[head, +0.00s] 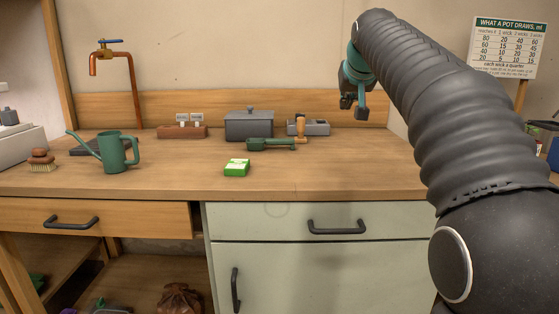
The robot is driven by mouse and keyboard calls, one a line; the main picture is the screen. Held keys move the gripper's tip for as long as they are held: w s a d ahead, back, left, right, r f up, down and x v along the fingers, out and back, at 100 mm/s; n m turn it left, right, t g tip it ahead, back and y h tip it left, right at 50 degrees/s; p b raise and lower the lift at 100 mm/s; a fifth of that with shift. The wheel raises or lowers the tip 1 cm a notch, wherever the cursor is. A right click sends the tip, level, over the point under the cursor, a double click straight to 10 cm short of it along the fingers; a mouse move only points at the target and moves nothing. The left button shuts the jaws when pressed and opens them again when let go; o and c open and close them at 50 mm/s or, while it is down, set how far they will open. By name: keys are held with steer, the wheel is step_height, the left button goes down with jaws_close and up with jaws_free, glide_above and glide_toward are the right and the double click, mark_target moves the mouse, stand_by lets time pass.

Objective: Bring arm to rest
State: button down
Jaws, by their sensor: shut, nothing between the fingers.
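My arm (435,105) comes in from the right edge and reaches up in front of the back wall. My gripper (353,103) hangs at the arm's far end, fingers pointing down, above the right part of the counter. It is shut and holds nothing. It appears apart from the counter and the things on it. Part of the gripper's mount is hidden behind the black arm.
The wooden counter (330,172) is clear at its front right. On it are a green watering can (113,153), brush (41,161), green-and-white packet (237,167), grey lidded box (249,125), green tool (270,144) and grey tray (314,128). A copper tap (131,75) rises behind.

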steer(key=s+f+g, duration=0.2)
steer(key=s+f, duration=1.4)
steer(key=s, duration=0.3)
steer(key=s+f+g, duration=0.2)
steer(key=s+f, duration=1.4)
steer(key=s, duration=0.4)
steer(key=shift+s+a+f+g, duration=0.15)
steer(key=shift+s+g, duration=0.05)
steer(key=shift+g, duration=0.1)
